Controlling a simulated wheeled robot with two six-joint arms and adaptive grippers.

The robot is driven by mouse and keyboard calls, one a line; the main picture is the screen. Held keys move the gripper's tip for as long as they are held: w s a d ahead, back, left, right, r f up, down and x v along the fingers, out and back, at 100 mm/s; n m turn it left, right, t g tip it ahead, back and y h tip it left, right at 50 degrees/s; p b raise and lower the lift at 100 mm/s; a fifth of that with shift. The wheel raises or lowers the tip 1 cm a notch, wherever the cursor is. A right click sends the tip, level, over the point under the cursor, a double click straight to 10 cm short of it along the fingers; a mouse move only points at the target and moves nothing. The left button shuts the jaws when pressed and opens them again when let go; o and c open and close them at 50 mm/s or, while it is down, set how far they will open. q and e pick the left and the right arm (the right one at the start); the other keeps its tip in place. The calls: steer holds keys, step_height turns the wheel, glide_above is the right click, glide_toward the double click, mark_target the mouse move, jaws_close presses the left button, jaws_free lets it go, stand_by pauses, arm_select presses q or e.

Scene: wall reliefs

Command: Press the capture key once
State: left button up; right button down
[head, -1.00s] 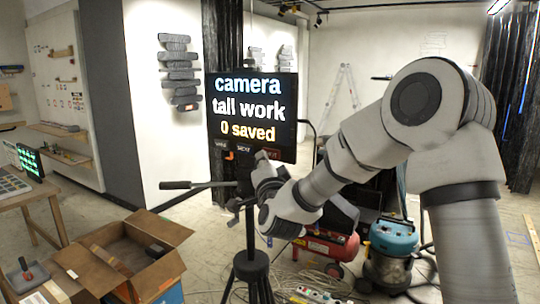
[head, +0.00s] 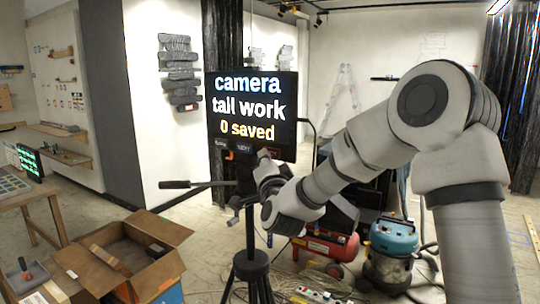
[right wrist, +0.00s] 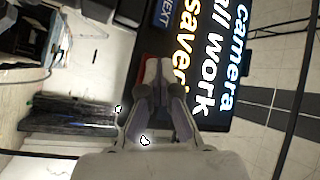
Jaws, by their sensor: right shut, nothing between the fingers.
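A black camera screen (head: 252,92) on a tripod (head: 250,262) reads "camera tall work 0 saved". A row of small keys runs under the text: a dark key (head: 220,143) at left, a NEXT key (head: 243,147) in the middle and a red key (right wrist: 151,70), mostly hidden by my gripper in the head view. NEXT also shows in the right wrist view (right wrist: 165,14). My right gripper (head: 265,154) is shut and empty, its fingertips (right wrist: 161,86) in front of the red key. I cannot tell whether they touch it. My left gripper is not in view.
A tripod handle (head: 175,184) sticks out left of the screen. An open cardboard box (head: 158,272) stands at lower left. A red compressor (head: 325,246) and a blue vacuum (head: 393,235) stand behind my right arm, with cables on the floor.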

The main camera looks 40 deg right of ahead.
steer(key=shift+w+d, duration=0.15)
steer(key=shift+d, duration=0.2)
stand_by(0.7)
stand_by(0.4)
steer(key=shift+s+a+b, duration=0.3)
steer(key=shift+a+b, duration=0.2)
steer(key=shift+a, duration=0.35)
steer(key=a, duration=0.1)
steer(key=s+a+b, duration=0.1)
steer(key=a, duration=0.2)
steer(key=shift+s+a+b, duration=0.3)
steer(key=shift+s+a, duration=0.05)
steer(key=shift+d, duration=0.1)
